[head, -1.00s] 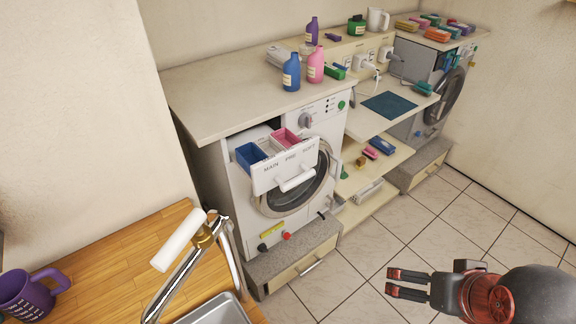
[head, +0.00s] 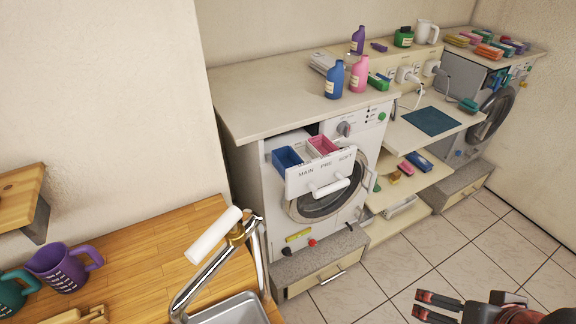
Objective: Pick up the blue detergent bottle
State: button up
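The blue detergent bottle (head: 334,80) stands upright on the beige countertop (head: 262,92) above the left washing machine. A pink bottle (head: 360,75) stands close on its right. My gripper (head: 420,304) is at the bottom right of the head view, low over the tiled floor and far from the bottle. Its two dark red-tipped fingers are spread apart with nothing between them.
The washer's detergent drawer (head: 300,178) is pulled out below the countertop edge. A purple bottle (head: 358,40) and a green container (head: 404,37) stand behind. A tap (head: 215,235) rises at the front left. The floor (head: 395,268) before the machines is clear.

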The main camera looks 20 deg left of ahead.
aim_at(335, 77)
jog(key=i+l+u, duration=0.15)
jog(key=i+l, duration=0.25)
jog(key=i+l+u, duration=0.15)
jog(key=i+l, duration=0.25)
jog(key=l, duration=0.25)
jog(key=i+j+u, duration=0.15)
jog(key=i, duration=0.35)
jog(key=i+u, duration=0.15)
jog(key=i, duration=0.4)
